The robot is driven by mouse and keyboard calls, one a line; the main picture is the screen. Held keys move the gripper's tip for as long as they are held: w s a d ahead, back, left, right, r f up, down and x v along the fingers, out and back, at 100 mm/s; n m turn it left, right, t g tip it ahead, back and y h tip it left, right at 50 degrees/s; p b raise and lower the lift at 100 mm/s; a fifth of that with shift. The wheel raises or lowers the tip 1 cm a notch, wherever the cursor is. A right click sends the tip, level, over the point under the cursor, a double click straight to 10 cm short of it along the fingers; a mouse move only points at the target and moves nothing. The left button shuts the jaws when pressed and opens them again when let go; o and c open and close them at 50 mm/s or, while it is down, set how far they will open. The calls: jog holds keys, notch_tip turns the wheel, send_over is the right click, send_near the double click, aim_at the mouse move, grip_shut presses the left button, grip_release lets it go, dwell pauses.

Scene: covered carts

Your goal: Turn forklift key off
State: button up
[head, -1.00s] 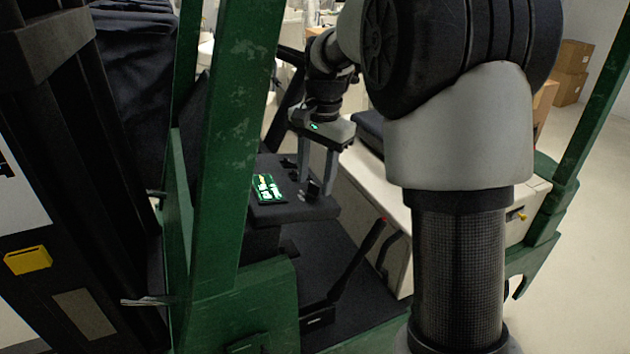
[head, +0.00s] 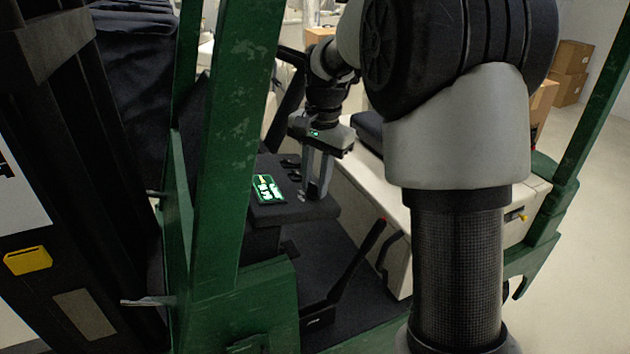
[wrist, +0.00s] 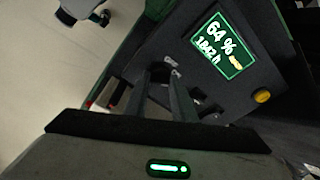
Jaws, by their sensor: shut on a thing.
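The forklift's black console (head: 265,218) carries a lit green display (head: 268,189). The display also shows in the wrist view (wrist: 222,47), reading 64 % with an hours figure below. My gripper (head: 317,190) points down at the console's right end, its fingers close together. In the wrist view, the gripper's fingertips (wrist: 162,78) are at the console's edge. The gripper is shut on the key, which is mostly hidden between the fingers; its angle cannot be told. A small light-grey piece (wrist: 171,62) shows just beyond the fingertips.
Black knobs (head: 291,162) stand on the console beside the gripper. A yellow button (wrist: 262,96) is at the console's edge. A green post (head: 228,130) stands left of the console. A lever with a red tip (head: 358,262) rises below. The seat base (head: 385,205) is behind.

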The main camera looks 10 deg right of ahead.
jog(key=n, duration=0.3)
jog(key=n+y+b, duration=0.1)
jog(key=n, duration=0.2)
jog(key=shift+d+t, duration=0.15)
jog(key=shift+t, duration=0.15)
jog(key=n+y+b, duration=0.1)
jog(key=n, duration=0.4)
jog(key=shift+n, duration=0.3)
jog(key=o, duration=1.1)
jog(key=shift+c, duration=0.2)
jog(key=p+v, duration=0.1)
jog(key=v, duration=1.6)
jog(key=shift+r, duration=0.2)
jog(key=shift+s, duration=0.1)
